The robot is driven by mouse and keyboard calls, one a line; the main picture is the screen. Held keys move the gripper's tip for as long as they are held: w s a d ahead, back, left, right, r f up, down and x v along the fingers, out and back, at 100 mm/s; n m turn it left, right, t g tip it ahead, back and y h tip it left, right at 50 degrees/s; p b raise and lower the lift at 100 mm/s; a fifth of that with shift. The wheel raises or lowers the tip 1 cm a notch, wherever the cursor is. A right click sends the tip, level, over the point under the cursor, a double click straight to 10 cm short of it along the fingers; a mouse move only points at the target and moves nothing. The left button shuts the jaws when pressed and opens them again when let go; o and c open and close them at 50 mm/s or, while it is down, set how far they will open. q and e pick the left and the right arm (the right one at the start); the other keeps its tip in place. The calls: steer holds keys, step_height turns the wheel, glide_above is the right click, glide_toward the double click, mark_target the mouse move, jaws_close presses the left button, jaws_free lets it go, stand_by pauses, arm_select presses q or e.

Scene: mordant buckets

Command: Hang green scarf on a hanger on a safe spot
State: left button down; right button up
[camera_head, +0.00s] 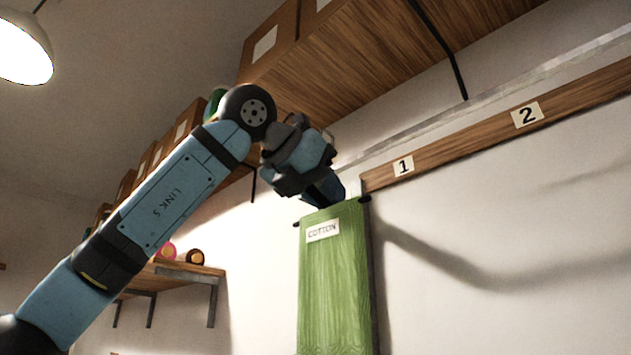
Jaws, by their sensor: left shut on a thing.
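A green scarf (335,285) with a white label reading "COTTON" hangs straight down over a dark hanger bar (365,199), of which only the ends show. My left gripper (337,200) is at the top middle of the hanger, shut on it, with the scarf hanging just below. The fingertips are partly hidden by the gripper's own body. A wooden rail (445,150) on the wall begins just right of the hanger and bears number plates 1 (403,167) and 2 (527,115). My right gripper does not show.
A high wooden shelf (350,65) with boxes (268,45) is above my left arm. A small bracketed shelf (185,269) with round coloured items is at lower left. A lamp (24,50) hangs at upper left. The wall below the rail is bare.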

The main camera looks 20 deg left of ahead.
arm_select(q)
steer(key=x, duration=0.6)
stand_by(0.6)
steer(key=shift+w+r, duration=0.1)
steer(key=c, duration=1)
jaws_free()
steer(key=b+v, duration=0.2)
steer(key=v, duration=1.2)
